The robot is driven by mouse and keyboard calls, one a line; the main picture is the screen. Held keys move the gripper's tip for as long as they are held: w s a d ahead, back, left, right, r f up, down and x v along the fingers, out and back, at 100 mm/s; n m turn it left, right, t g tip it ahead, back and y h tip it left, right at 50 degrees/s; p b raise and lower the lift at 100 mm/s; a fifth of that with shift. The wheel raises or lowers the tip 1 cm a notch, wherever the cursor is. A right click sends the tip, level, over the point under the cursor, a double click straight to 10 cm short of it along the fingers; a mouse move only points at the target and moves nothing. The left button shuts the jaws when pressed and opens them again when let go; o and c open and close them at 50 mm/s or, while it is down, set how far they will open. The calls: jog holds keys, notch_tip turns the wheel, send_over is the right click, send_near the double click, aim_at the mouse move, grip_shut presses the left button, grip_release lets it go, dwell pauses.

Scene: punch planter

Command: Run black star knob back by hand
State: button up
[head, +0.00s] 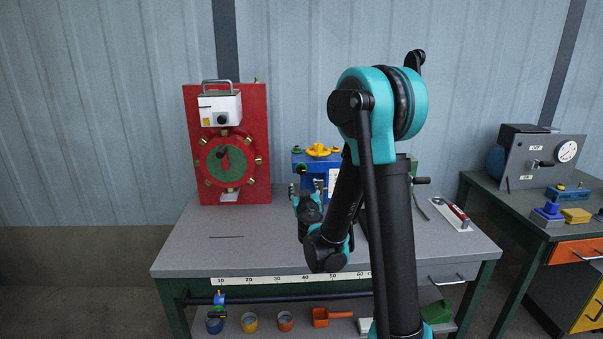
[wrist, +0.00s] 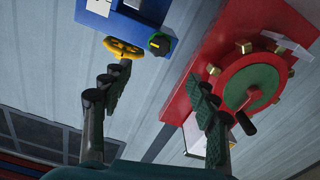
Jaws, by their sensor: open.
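A dark knob with a green rim (wrist: 159,43) sits on the blue housing (wrist: 125,22) in the wrist view; it looks like the star knob, but its lobes are too small to make out. The same knob shows small in the head view (head: 301,168), on the front of the blue housing. A yellow handwheel (head: 318,150) tops that housing; it also shows in the wrist view (wrist: 123,48). My gripper (wrist: 160,76) is open and empty, its fingers wide apart, pointing at the gap between housing and red panel. In the head view my gripper (head: 306,188) is before the housing, partly hiding it.
A red panel (head: 262,148) with a green dial (head: 227,163) stands left of the housing, carrying a white box (head: 220,107) with a round black knob (head: 222,120). The grey bench top (head: 200,250) is clear at front left. Another bench stands right.

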aim_at(301, 170)
jog(key=w, duration=1.4)
jog(key=shift+s, duration=0.1)
jog(key=shift+c, duration=0.3)
jog(key=c, duration=1.1)
jog(key=shift+n, duration=0.4)
